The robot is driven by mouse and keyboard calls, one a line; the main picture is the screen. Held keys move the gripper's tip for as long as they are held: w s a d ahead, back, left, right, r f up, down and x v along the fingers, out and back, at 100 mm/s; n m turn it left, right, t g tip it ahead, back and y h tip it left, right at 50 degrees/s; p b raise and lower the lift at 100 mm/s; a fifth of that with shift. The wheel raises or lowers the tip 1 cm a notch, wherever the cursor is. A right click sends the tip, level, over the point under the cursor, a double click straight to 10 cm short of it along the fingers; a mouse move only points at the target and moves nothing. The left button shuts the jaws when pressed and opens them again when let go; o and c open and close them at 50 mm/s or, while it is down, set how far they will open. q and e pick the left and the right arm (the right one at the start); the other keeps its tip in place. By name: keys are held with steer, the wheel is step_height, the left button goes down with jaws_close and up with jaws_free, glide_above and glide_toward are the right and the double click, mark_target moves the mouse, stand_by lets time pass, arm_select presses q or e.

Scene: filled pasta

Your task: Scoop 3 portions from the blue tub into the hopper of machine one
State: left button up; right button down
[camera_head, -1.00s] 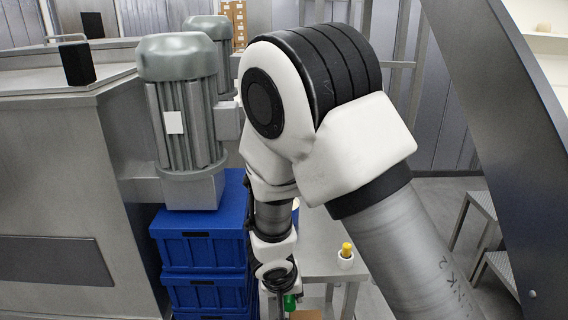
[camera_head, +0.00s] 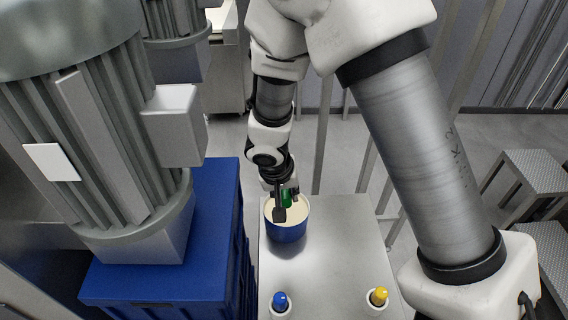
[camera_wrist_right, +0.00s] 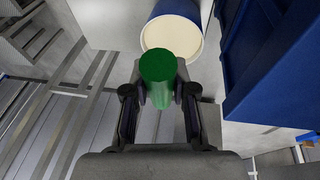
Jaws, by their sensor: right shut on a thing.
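The blue tub (camera_head: 288,233) stands on the far part of a metal table and holds a cream-coloured filling. My right gripper (camera_head: 286,203) is over the tub's opening, shut on a green cylindrical handle (camera_head: 287,196), probably the scoop's. In the right wrist view the green handle (camera_wrist_right: 158,75) stands between the fingers, in front of the blue tub (camera_wrist_right: 176,28). The scoop's bowl is hidden, so I cannot tell whether it touches the filling. My left gripper is out of view. No hopper opening shows clearly.
Blue-topped (camera_head: 281,300) and yellow-topped (camera_head: 378,297) items in white holders stand on the metal table (camera_head: 325,260). The table's middle is clear. Metal steps (camera_head: 535,175) stand at right.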

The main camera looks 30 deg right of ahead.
steer(key=shift+s+f+b, duration=0.25)
steer(key=shift+s+b, duration=0.05)
steer(key=shift+b, duration=0.05)
step_height(320, 180, down, 11)
steer(key=b, duration=1)
steer(key=shift+r, duration=0.2)
steer(key=shift+s+a+r, duration=0.1)
step_height(320, 180, up, 10)
steer(key=p, duration=0.7)
steer(key=shift+f, duration=0.35)
